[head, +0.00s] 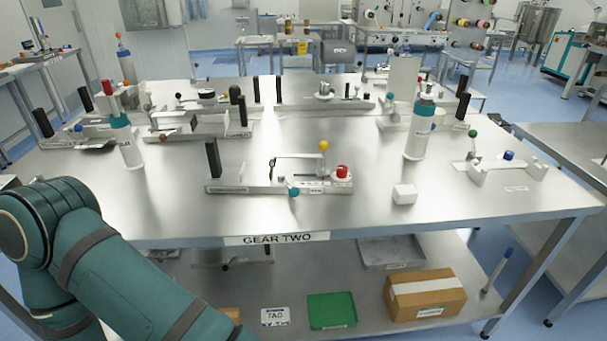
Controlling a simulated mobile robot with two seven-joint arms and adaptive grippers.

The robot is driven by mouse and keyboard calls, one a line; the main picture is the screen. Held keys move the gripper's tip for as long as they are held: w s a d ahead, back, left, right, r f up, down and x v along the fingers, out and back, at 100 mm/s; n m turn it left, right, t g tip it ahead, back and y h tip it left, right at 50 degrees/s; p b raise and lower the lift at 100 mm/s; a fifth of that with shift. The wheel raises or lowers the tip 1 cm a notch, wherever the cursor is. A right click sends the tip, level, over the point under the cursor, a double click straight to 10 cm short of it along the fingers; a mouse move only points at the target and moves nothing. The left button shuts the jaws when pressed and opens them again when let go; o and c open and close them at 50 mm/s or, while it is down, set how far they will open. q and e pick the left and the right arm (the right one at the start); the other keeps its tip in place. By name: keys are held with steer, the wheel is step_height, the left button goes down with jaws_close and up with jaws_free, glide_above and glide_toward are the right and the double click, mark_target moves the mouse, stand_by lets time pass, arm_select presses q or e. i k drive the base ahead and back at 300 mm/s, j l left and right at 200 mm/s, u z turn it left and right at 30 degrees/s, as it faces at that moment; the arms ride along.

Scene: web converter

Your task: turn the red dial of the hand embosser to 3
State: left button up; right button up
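A bench device with a red dial (342,172) stands near the front middle of the steel table (450,205). I take this device (262,187) to be the hand embosser. It has a black upright handle at its left end, a yellow ball knob and a teal knob. The dial's marks are too small to read, so I cannot tell its setting. My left arm comes in at the lower left and runs out at the bottom edge. Neither gripper is in view, and nothing of mine touches the device.
A white block (404,194) lies right of the device. White bottles with teal collars stand at left (127,145) and right (419,130). A fixture with a blue knob (509,156) is at the right. A cardboard box (426,296) and green tray (332,310) are on the lower shelf.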

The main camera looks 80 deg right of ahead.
mark_target(341, 169)
steer(key=z, duration=2.55)
